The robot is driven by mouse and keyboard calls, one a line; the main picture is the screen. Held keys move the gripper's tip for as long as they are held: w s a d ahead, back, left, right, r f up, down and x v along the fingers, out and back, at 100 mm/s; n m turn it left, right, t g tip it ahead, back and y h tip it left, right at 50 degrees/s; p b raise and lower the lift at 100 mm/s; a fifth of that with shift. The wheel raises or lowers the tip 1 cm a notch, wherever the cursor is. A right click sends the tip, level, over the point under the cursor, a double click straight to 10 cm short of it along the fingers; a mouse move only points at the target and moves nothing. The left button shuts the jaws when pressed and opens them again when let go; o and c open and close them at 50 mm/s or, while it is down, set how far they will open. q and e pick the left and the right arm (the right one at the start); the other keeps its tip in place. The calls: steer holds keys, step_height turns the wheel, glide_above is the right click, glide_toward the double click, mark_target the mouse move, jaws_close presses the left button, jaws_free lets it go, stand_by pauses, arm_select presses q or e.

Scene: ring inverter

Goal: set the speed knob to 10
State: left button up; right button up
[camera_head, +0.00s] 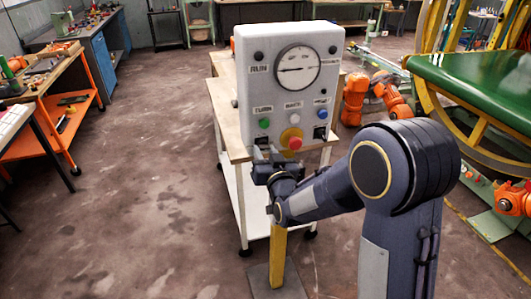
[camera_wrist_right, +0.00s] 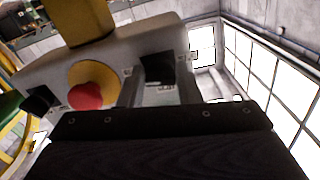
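A pale control box (camera_head: 250,95) stands upright on a table, with a round dial gauge (camera_head: 298,68) high on its face. Along its lower edge are a black knob (camera_head: 320,132) at the right, a red mushroom button (camera_head: 294,142) on a yellow disc, and another black knob at the left, mostly behind my right gripper (camera_head: 262,160). In the right wrist view, which looks upside down, that left knob (camera_wrist_right: 157,68) lies between the two apart fingers of my right gripper (camera_wrist_right: 160,92). Finger contact cannot be told. The knob labels and setting are unreadable. My left gripper is out of view.
Green (camera_head: 264,123), white and blue (camera_head: 323,114) buttons sit just above the knobs. The red button is close beside my right gripper. A yellow post (camera_head: 278,255) stands in front of the table.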

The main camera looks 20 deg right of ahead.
steer(key=c, duration=0.5)
steer(key=shift+o, duration=0.2)
